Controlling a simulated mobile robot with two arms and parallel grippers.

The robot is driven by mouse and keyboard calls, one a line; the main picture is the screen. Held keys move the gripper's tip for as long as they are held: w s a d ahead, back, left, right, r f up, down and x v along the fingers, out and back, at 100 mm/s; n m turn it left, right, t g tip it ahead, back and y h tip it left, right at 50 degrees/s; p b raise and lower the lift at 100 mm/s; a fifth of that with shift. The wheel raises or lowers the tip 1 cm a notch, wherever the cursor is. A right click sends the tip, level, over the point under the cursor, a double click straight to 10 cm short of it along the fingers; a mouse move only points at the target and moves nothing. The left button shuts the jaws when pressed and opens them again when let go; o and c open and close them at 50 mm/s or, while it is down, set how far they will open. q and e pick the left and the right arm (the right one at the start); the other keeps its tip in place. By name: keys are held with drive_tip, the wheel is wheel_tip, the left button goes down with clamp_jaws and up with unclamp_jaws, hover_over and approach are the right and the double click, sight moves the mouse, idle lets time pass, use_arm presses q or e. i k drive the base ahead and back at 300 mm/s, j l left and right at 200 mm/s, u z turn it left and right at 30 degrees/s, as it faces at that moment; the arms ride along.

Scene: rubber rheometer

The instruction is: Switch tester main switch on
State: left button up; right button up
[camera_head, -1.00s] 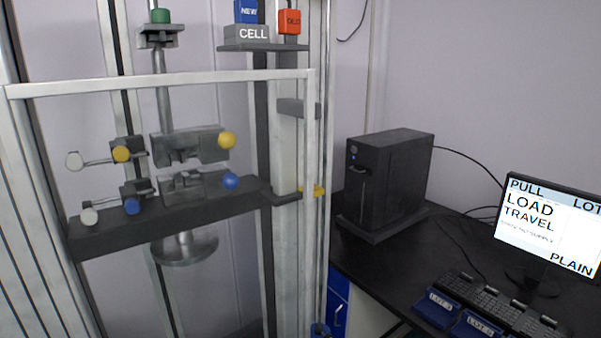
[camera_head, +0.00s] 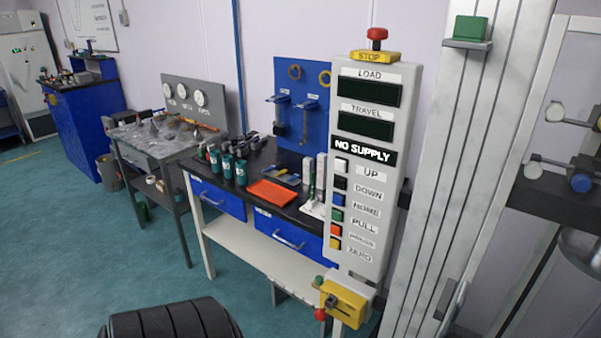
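The tester's control panel (camera_head: 380,75) stands upright right of centre. Its load display (camera_head: 368,93) and travel display (camera_head: 363,124) are dark. A label between the displays and buttons reads NO SUPPLY (camera_head: 362,150). A yellow box (camera_head: 347,303) sits below the panel with a dark knob-like part on its front. It looks like the main switch, but its exact setting is too small to read. A small green part (camera_head: 318,282) and a red part (camera_head: 320,314) are at its left side. Neither of my grippers shows.
A red stop button (camera_head: 376,34) tops the panel. Several coloured buttons run down its face. The tester's column (camera_head: 455,150) rises to the right. A bench (camera_head: 300,222) with blue drawers and an orange tray (camera_head: 272,193) stands behind, left. Open green floor (camera_head: 70,250) lies at left.

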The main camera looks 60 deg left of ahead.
sight(321, 314)
drive_tip(key=u, duration=1.5)
